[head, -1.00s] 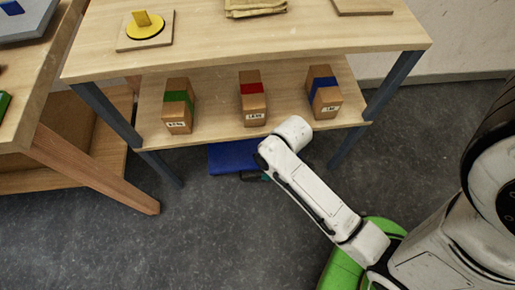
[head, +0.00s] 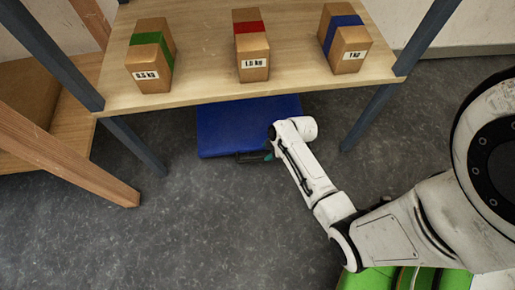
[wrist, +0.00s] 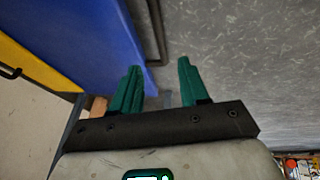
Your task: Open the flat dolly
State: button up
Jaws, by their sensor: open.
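The flat dolly (head: 248,122) is a flat blue slab low under the shelf, its back part hidden by the shelf board. In the wrist view its blue face (wrist: 85,35) fills the upper left. A dark bar handle (wrist: 154,30) shows beside its edge. My gripper (wrist: 160,65) has two green fingers spread apart with nothing between them. The bar lies beyond the fingertips, in line with the gap; I cannot tell how far. In the head view my gripper (head: 268,156) is at the dolly's front right edge, mostly hidden by my wrist.
On the shelf (head: 200,93) above stand boxes with a green band (head: 152,55), a red band (head: 250,45) and a blue band (head: 343,40). Table legs (head: 372,118) stand on both sides. The floor in front is clear. A yellow panel (wrist: 25,60) shows in the wrist view.

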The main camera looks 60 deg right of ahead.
aim_at(256, 159)
jog(key=b+x, duration=0.6)
jog(key=x, duration=0.4)
jog(key=shift+w+f, duration=0.1)
jog(key=shift+f, duration=0.2)
grip_shut()
jog(key=shift+a, duration=0.1)
